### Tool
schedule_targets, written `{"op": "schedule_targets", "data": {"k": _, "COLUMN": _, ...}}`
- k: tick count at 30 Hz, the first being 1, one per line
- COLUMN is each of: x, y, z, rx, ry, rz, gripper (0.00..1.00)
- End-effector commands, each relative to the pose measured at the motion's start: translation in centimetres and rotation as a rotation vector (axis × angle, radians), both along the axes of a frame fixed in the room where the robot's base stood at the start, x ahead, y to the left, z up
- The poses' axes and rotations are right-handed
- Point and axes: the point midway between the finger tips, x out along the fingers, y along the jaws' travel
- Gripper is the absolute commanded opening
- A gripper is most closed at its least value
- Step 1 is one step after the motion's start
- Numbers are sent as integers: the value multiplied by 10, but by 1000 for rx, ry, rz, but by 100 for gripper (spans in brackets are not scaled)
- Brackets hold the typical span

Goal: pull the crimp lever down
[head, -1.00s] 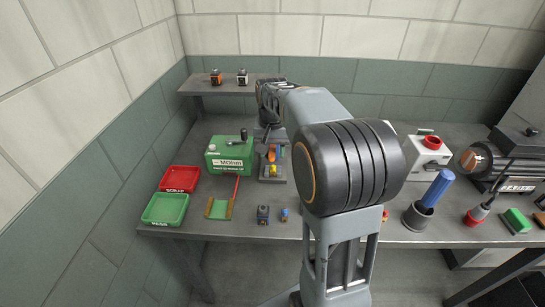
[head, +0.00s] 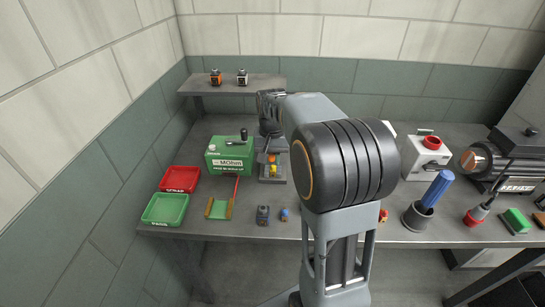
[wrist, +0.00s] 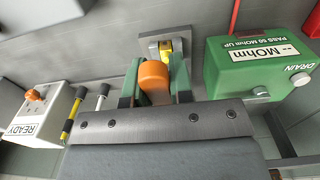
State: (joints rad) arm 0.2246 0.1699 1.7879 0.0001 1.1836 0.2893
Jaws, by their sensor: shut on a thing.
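The crimp press (head: 272,178) stands on the bench to the right of the green box, with a grey base and a small yellow part (head: 273,168) low on it. The crimp lever's orange knob (wrist: 154,78) sits between the two fingers of my gripper (wrist: 157,72) in the wrist view. My gripper is shut on this knob. The rest of the lever is mostly hidden by the fingers and knob. The yellow part also shows beyond the knob in the wrist view (wrist: 166,48).
The green MOhm box (head: 229,155) stands close on the left. Red (head: 180,179) and green (head: 165,209) trays lie further left. A shelf (head: 225,88) with two small blocks is behind. A white READY box (wrist: 38,112) is left in the wrist view.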

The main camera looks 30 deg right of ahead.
Motion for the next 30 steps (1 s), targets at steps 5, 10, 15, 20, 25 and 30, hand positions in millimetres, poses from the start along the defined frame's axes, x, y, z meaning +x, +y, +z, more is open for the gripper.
{"op": "schedule_targets", "data": {"k": 5, "x": 0, "y": 0, "z": 0, "rx": 0, "ry": 0, "rz": 0, "gripper": 0}}
{"op": "schedule_targets", "data": {"k": 10, "x": 0, "y": 0, "z": 0, "rx": 0, "ry": 0, "rz": 0, "gripper": 0}}
{"op": "schedule_targets", "data": {"k": 15, "x": 0, "y": 0, "z": -3, "rx": -4, "ry": -8, "rz": 0, "gripper": 0}}
{"op": "schedule_targets", "data": {"k": 20, "x": -1, "y": 1, "z": -18, "rx": -31, "ry": -56, "rz": 1, "gripper": 0}}
{"op": "schedule_targets", "data": {"k": 25, "x": -2, "y": 1, "z": -40, "rx": -85, "ry": -152, "rz": 2, "gripper": 0}}
{"op": "schedule_targets", "data": {"k": 30, "x": 0, "y": 0, "z": -58, "rx": -142, "ry": -253, "rz": 2, "gripper": 0}}
